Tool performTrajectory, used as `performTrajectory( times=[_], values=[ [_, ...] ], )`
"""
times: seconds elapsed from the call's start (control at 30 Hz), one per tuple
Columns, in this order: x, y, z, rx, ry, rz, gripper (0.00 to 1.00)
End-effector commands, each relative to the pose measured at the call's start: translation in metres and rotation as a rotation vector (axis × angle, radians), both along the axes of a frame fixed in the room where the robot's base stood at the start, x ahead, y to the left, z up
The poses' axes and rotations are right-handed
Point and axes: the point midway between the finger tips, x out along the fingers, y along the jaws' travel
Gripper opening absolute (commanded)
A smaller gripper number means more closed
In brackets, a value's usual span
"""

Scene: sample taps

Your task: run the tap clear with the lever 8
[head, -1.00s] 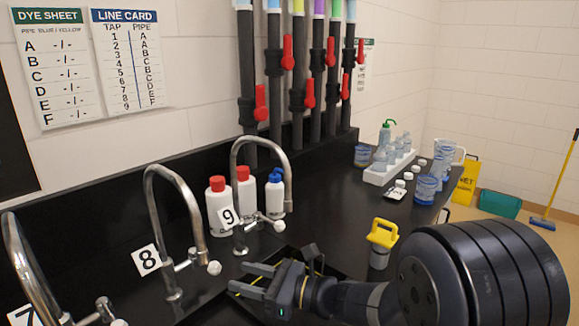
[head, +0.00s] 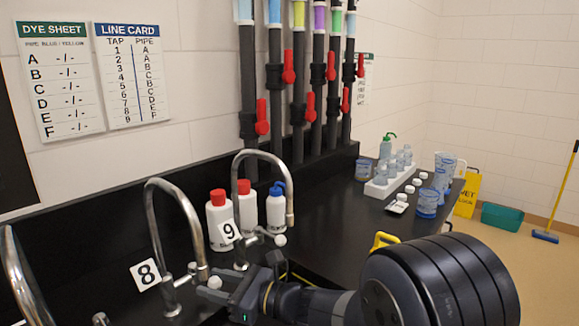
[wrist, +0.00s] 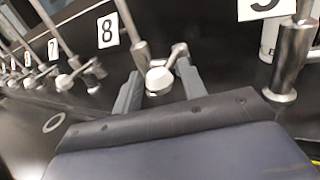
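Tap 8 (head: 188,220) is a curved steel spout beside the tag marked 8 (head: 145,275); the tag also shows in the wrist view (wrist: 108,30). Its lever ends in a white knob (head: 214,282), seen in the wrist view (wrist: 158,78) between my two fingers. My gripper (head: 209,289) is open, with its fingers (wrist: 158,88) on either side of the knob. I cannot tell whether either finger touches it. No stream of water is visible at the spout. The spout's outlet is close to the gripper.
Tap 9 (head: 290,190) stands to the right, its lever knob (head: 280,240) near my arm. White bottles (head: 219,220) stand behind it. Red-handled pipes (head: 289,65) run up the wall beside the line card (head: 128,75). Bottles and beakers (head: 427,203) stand farther along the black counter.

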Motion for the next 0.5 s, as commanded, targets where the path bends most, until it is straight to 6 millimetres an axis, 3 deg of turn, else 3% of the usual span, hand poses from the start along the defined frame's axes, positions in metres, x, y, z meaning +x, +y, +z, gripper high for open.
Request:
performTrajectory(
  times=[0.5],
  values=[
    [0.041, -0.013, 0.000, 0.000, 0.001, -0.001, 0.40]
  ],
)
